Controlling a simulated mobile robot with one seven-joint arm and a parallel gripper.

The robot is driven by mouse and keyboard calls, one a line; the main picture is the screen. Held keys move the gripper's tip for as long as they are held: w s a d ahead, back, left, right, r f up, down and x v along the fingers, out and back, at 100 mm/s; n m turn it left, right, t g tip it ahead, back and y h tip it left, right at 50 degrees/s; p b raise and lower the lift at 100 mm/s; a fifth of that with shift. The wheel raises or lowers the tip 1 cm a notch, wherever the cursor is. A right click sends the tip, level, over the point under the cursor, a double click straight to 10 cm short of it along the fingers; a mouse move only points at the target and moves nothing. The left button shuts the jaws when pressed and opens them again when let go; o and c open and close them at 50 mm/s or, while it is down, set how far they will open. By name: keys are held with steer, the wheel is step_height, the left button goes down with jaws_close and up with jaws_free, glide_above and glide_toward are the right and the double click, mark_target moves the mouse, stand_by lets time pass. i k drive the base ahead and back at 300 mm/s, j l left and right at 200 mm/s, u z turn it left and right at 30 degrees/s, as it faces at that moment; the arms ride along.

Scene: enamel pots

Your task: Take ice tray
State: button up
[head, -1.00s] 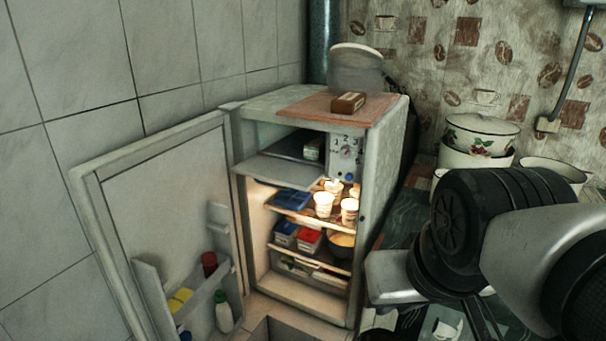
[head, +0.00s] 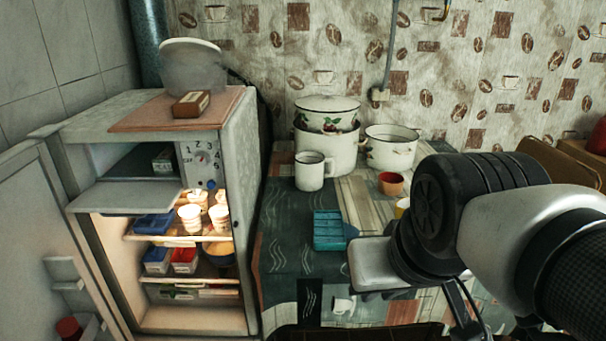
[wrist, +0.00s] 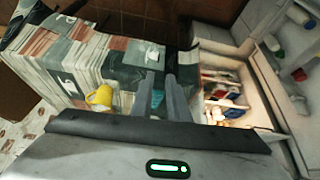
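The ice tray is a teal, ribbed tray (head: 329,230) lying on the patterned tablecloth, right of the fridge and in front of the white mug. In the wrist view, part of the teal tray (wrist: 157,100) shows between the two grey fingers of my gripper (wrist: 161,85). The fingers are apart, with nothing held that I can see. In the head view my arm reaches in from the right, and its end is just right of the tray; the fingertips cannot be made out there.
The open fridge (head: 235,150) stands left, its door (head: 30,230) swung out. Behind the tray are a white mug (head: 312,171), enamel pots (head: 340,148) and a small red cup (head: 391,183). A yellow mug (wrist: 100,97) is on the table. The cloth left of the tray is clear.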

mark_target(328, 229)
steer(key=i+l, duration=0.1)
steer(key=l, duration=0.9)
steer(key=l+u, duration=0.2)
steer(key=u, duration=0.15)
steer(key=l+u, duration=0.2)
steer(key=u, duration=0.15)
steer(key=l+u, duration=0.3)
steer(key=u, duration=0.6)
steer(key=i, duration=0.05)
